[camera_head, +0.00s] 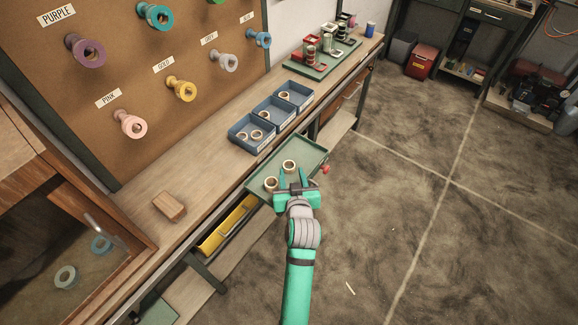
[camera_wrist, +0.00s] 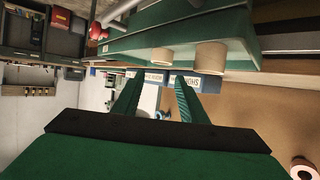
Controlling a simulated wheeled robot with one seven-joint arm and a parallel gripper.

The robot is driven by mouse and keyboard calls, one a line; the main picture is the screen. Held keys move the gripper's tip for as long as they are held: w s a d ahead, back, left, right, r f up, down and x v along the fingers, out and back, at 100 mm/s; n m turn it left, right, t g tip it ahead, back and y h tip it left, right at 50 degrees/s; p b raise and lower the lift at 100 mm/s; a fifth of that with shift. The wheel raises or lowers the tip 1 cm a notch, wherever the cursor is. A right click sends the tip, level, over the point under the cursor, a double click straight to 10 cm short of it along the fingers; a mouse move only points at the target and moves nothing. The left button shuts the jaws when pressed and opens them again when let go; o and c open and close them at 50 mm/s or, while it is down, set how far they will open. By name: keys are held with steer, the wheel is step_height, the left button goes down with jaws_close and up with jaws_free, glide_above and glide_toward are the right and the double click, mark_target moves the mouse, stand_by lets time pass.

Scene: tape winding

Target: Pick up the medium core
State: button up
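Two pale cardboard cores sit on a green tray (camera_head: 312,158): one near its middle (camera_head: 289,166), one at its near left (camera_head: 271,183). They also show in the upside-down wrist view, one at left (camera_wrist: 163,58) and one at right (camera_wrist: 210,55). I cannot tell which is the medium core. More cores lie in the blue bins (camera_head: 252,146). My gripper (camera_head: 292,178) is over the tray's near side. Its green fingers (camera_wrist: 157,82) are apart with nothing between them. The cores stand beyond the fingertips, apart from them.
The tray juts out from the wooden workbench (camera_head: 205,165). A wooden block (camera_head: 169,206) lies on the bench at left. A pegboard (camera_head: 130,75) with coloured spools stands behind. A second green tray (camera_head: 322,62) with items is at the far end.

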mark_target(288, 162)
steer(key=x, duration=0.2)
steer(key=f+x, duration=0.1)
steer(key=x, duration=0.2)
steer(key=shift+s+f, duration=0.1)
steer(key=shift+s, duration=0.1)
steer(key=shift+w+a+f, duration=0.15)
steer(key=shift+w+f, duration=0.1)
steer(key=shift+w, duration=0.35)
steer(key=c, duration=0.7)
